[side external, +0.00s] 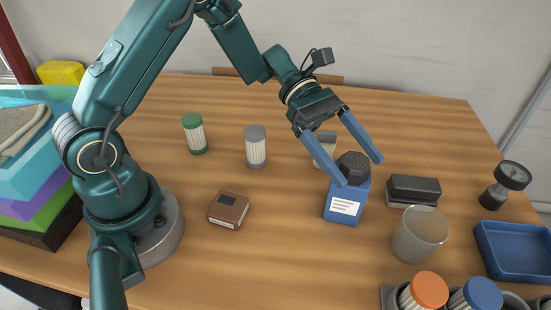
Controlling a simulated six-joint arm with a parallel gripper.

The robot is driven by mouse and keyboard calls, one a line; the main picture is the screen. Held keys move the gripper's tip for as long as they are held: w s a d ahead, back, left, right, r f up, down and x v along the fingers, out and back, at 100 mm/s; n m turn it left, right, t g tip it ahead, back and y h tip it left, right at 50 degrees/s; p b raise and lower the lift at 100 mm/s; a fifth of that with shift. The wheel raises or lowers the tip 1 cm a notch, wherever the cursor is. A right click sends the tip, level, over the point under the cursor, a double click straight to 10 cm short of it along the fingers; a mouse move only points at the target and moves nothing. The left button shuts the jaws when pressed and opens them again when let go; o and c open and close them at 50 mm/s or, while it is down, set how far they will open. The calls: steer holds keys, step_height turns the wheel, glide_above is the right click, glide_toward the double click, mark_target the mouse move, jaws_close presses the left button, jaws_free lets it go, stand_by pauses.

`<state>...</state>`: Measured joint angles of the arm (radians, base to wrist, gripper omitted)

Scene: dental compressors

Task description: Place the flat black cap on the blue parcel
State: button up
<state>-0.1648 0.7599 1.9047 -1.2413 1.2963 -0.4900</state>
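A dark, round, ribbed black cap (353,164) sits on top of the blue parcel (341,208), a box with a white label on its front. The cap looks to rest on the parcel's top, though the exact contact is hard to see. My gripper (360,172) reaches down from above with its two blue fingers spread wide. The left finger passes in front of the cap's left edge. The right finger stands to the right of the cap with a visible gap. The gripper looks open and holds nothing.
Right of the parcel are a black-topped block (413,190), a frosted cup (420,234), a gauge (506,184) and a blue tray (515,250). A small pale object (325,148) stands behind the parcel. A brown box (228,211) and filter cylinders (255,148) stand left. Front-centre table is clear.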

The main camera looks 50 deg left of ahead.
steer(key=shift+r, duration=0.2)
steer(key=v, duration=1.2)
steer(key=s+m+t+y, duration=0.5)
steer(key=s+m+y, duration=0.8)
steer(key=m, duration=0.5)
steer(key=s+a, duration=0.1)
steer(key=s, duration=0.1)
steer(key=shift+s+r+t, duration=0.3)
steer(key=shift+r, duration=0.1)
